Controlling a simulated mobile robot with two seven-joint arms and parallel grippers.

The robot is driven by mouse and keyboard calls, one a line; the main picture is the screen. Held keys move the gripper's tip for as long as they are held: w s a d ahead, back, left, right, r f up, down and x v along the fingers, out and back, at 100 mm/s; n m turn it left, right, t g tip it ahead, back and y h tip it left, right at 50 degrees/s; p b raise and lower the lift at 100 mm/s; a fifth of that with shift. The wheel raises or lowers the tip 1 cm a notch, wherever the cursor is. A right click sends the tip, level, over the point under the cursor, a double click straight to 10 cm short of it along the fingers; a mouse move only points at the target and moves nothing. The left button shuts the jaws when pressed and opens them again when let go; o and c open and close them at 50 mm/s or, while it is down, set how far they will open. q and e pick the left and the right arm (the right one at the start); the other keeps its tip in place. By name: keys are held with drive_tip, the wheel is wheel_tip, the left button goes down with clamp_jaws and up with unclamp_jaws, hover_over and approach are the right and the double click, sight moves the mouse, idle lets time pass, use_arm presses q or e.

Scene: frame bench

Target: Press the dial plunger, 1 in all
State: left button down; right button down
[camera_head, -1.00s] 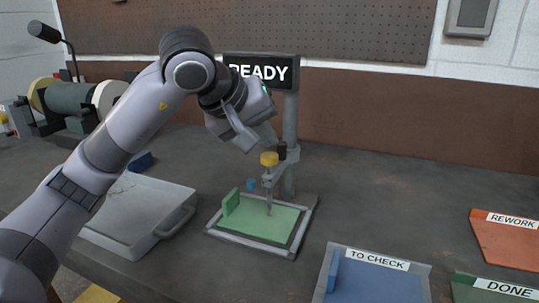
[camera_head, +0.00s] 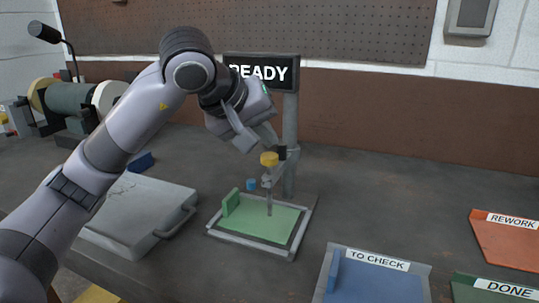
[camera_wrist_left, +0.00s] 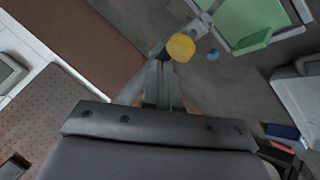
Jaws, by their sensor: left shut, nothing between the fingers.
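The dial plunger has a round yellow cap (camera_head: 269,159) on a thin upright stem, carried by a grey post. The stem stands over a green plate in a grey frame (camera_head: 258,222). In the left wrist view the cap (camera_wrist_left: 180,47) shows just beyond the fingertips. My left gripper (camera_head: 268,138) is shut and empty, tilted downward just above the cap. A small gap seems to show; I cannot tell for sure whether they touch. A sign (camera_head: 262,72) on the post reads "READY", its first letter partly covered by my arm. My right gripper is not in view.
A small blue piece (camera_head: 251,184) lies behind the green plate. A blue "TO CHECK" tray (camera_head: 395,285), orange "REWORK" tray (camera_head: 510,245) and green "DONE" tray (camera_head: 490,292) are at the right.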

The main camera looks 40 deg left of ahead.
sight(271, 154)
use_arm(q)
drive_tip(key=shift+f, duration=0.1)
idle(0.3)
drive_tip(key=shift+f+b, duration=0.35)
drive_tip(key=shift+f+b, duration=0.95)
drive_tip(key=shift+f, duration=0.3)
idle(1.1)
drive_tip(key=shift+r, duration=0.15)
drive_tip(key=shift+r+p, duration=1.5)
drive_tip(key=shift+r, duration=0.05)
wheel_tip(271, 154, up, 5)
drive_tip(key=p, duration=0.4)
idle(0.4)
